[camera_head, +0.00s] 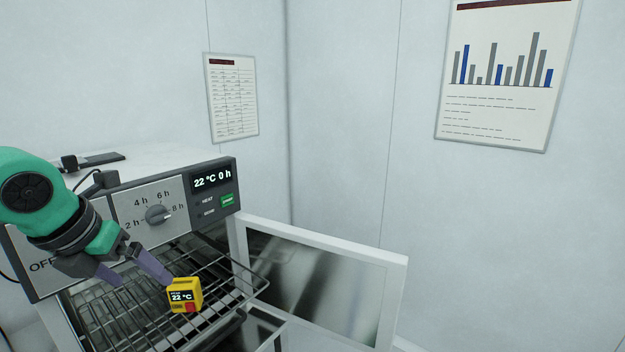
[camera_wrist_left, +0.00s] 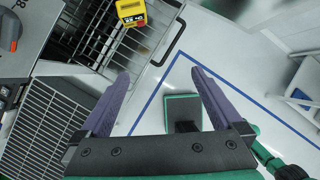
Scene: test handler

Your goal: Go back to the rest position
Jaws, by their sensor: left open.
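My left gripper (camera_head: 135,272) comes in from the left, in front of the oven-like test handler (camera_head: 155,214). Its two purple fingers are spread, with nothing between them in the left wrist view (camera_wrist_left: 160,95). A yellow block (camera_head: 184,296) with a "22 °C" display and a red button sits on the wire rack (camera_head: 252,283). The block is beside one fingertip in the head view. In the left wrist view the yellow block (camera_wrist_left: 131,11) is at the top edge, apart from both fingers. My right gripper is not in view.
The handler's door (camera_head: 322,283) stands open to the right of the rack. Its panel has a dial (camera_head: 158,214) and a display reading "22 °C 0 h". Two posters hang on the walls. Floor with a blue line shows in the left wrist view.

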